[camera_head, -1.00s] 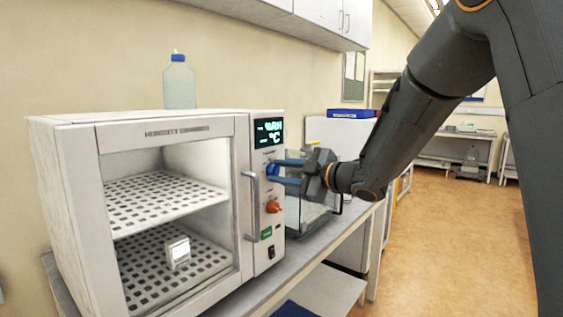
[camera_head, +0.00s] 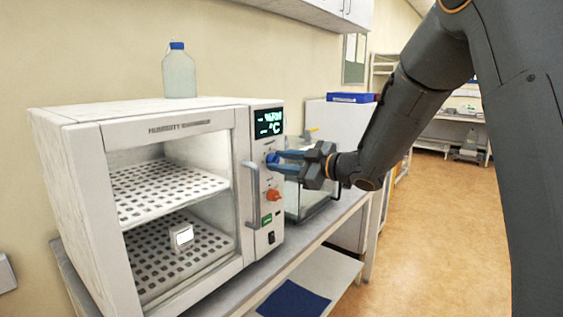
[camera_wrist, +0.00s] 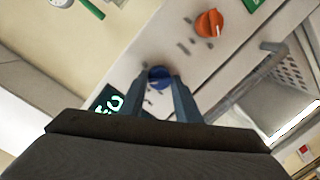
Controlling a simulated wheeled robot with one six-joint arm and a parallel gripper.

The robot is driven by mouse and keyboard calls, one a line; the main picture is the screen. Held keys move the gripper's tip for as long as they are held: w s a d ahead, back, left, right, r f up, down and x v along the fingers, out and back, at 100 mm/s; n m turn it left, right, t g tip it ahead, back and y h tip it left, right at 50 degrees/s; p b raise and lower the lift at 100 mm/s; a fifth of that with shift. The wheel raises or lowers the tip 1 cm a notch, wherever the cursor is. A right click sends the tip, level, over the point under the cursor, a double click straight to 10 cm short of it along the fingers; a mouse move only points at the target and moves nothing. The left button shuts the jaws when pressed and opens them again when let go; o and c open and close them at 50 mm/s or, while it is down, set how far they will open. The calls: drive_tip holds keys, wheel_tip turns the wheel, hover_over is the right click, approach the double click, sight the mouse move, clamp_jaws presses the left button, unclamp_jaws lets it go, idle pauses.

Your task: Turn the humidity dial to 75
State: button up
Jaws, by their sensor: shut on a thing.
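The humidity chamber (camera_head: 180,126) is a white cabinet with a glass door on the counter at left. Its right panel has a lit display (camera_head: 268,123), with digits too small and cut off to read. Below it is a blue dial (camera_head: 271,158), and lower an orange dial (camera_head: 273,196). My gripper (camera_head: 277,156) reaches from the right with its blue fingers shut on the blue dial. In the wrist view, the blue dial (camera_wrist: 159,76) sits between the fingertips. The orange dial (camera_wrist: 208,23) is apart from them. The blue dial's pointer and scale cannot be made out.
A door handle (camera_head: 252,200) stands out just left of the dials. A bottle with a blue cap (camera_head: 179,73) stands on the chamber. A glass tank (camera_head: 312,195) is behind my gripper on the counter. Open floor (camera_head: 440,235) lies at right.

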drive_tip(key=shift+w+r, duration=0.1)
drive_tip(key=shift+r, duration=0.05)
drive_tip(key=o, duration=1)
drive_tip(key=shift+d, duration=0.1)
drive_tip(key=b+v, duration=0.2)
drive_tip(key=v, duration=0.5)
drive_tip(key=shift+s+d, duration=0.25)
drive_tip(key=shift+s, duration=0.05)
